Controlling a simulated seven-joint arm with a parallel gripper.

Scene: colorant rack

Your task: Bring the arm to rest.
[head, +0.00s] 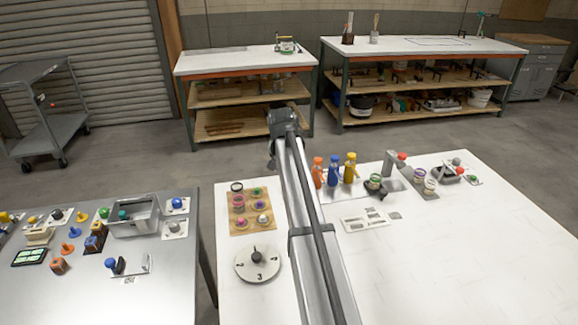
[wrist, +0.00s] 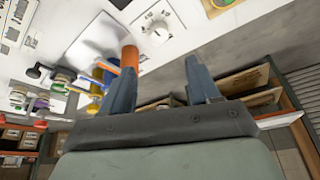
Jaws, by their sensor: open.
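My arm reaches from the bottom of the head view over the white table (head: 420,270), and its far end is raised beyond the table's back edge. The gripper's fingers cannot be made out in the head view. In the wrist view my gripper (wrist: 162,75) is open, with its two fingers wide apart and nothing between them. An orange bottle (wrist: 129,57) shows beside and partly behind the left finger; whether they touch is unclear.
Orange (head: 317,172), blue (head: 333,170) and yellow (head: 350,168) bottles stand right of my arm. A wooden board of small pots (head: 238,222) and a round dial (head: 257,263) lie left of it. A grey table (head: 170,285) with several parts stands left. The white table's front right is clear.

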